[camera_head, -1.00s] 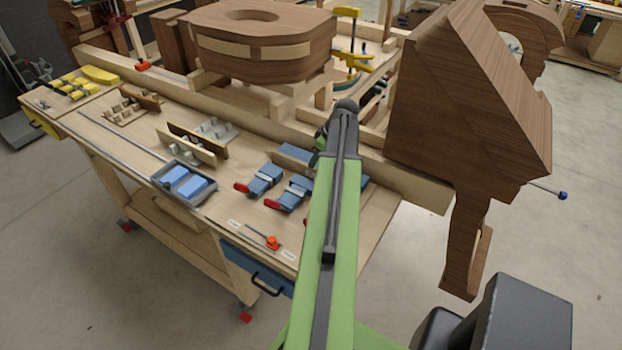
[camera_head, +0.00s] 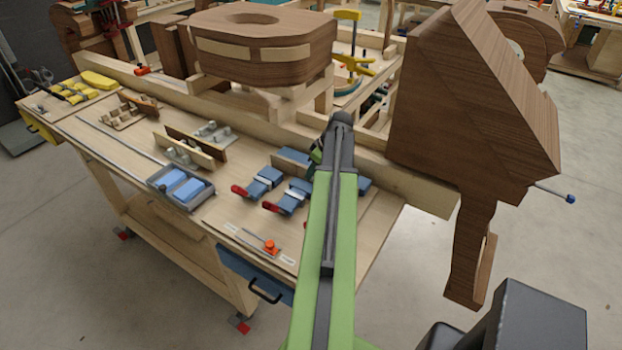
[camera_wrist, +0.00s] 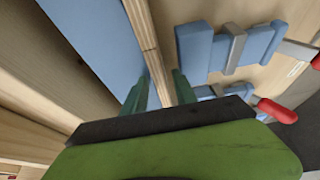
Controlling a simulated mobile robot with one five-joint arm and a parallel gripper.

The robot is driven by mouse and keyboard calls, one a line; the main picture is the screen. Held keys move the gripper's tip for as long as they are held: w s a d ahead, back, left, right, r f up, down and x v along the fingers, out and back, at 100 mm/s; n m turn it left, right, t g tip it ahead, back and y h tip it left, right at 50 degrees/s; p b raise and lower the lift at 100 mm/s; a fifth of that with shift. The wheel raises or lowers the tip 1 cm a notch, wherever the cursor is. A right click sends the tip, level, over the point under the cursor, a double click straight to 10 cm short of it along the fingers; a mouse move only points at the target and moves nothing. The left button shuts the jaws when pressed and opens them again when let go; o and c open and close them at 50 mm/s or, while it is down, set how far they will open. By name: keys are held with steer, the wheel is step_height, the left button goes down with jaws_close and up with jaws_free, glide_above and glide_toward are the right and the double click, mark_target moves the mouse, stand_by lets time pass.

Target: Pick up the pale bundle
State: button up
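A pale wooden bundle of thin strips (camera_wrist: 148,42) shows in the wrist view, running from the top edge down between my fingers. Its lower end is hidden by my wrist. My gripper (camera_wrist: 159,78) is open, with one dark green finger on each side of the bundle. Small gaps seem to show between fingers and bundle; I cannot tell how deep it sits between them. In the head view my green arm reaches over the bench, and the bundle cannot be made out behind it. My gripper is mostly hidden there too.
Blue clamps with red handles (camera_head: 258,183) lie just left of my arm on the bench (camera_head: 120,160). A blue-grey tray (camera_head: 181,186) is further left. A large brown wooden chair form (camera_head: 465,110) stands close on the right, another brown form (camera_head: 265,50) behind.

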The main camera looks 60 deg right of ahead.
jaws_close()
stand_by(1.2)
